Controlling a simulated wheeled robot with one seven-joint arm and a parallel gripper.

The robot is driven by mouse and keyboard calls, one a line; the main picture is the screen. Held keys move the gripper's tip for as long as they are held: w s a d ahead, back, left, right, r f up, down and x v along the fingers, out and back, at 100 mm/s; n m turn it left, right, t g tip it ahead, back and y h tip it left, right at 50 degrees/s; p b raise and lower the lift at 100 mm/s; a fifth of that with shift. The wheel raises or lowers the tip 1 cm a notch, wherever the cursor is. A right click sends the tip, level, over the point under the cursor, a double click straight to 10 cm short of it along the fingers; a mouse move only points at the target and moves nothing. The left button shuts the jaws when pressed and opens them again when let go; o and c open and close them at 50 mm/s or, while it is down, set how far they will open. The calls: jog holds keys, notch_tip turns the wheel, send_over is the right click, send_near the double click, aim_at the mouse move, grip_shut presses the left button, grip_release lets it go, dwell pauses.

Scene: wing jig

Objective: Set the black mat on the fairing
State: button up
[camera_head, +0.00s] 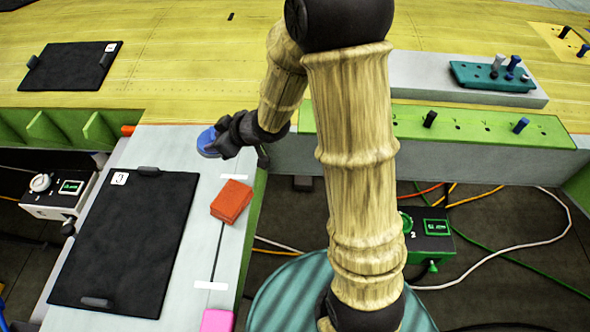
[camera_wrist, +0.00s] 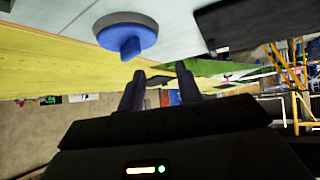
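One black mat (camera_head: 128,240) with a small white label and a grip at each end lies flat on a pale grey surface (camera_head: 213,180) at lower left. A second black mat (camera_head: 71,66), also labelled, lies on the yellow panel (camera_head: 180,60) at upper left. I cannot tell for sure which surface is the fairing. My gripper (camera_head: 228,138) is beside a round blue disc (camera_head: 207,142), beyond the lower mat's far end. In the wrist view my gripper (camera_wrist: 160,78) has its fingers spread with nothing between them. The blue disc (camera_wrist: 127,32) and its knob show ahead, apart from the fingers.
An orange-red block (camera_head: 231,201) and a pink block (camera_head: 217,320) lie right of the lower mat. A teal pegged block (camera_head: 492,77) sits on a grey block at upper right. A green strip (camera_head: 470,124) holds pegs. Control boxes and cables are on the dark floor.

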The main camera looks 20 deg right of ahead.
jog(key=s+d+m+h, duration=0.3)
jog(key=d+m+h, duration=0.1)
jog(key=d, duration=0.4)
jog(key=s+d+m+g+h, duration=0.1)
jog(key=s+d+m+g, duration=0.1)
jog(key=s, duration=0.5)
jog(key=s+d+r+m+g+h, duration=0.1)
jog(key=s+d+m+g+h, duration=0.1)
jog(key=s+d, duration=0.3)
jog(key=shift+s+d+m+g, duration=0.25)
jog(key=shift+s+m+g, duration=0.05)
jog(key=shift+s+m, duration=0.7)
jog(key=shift+r, duration=0.15)
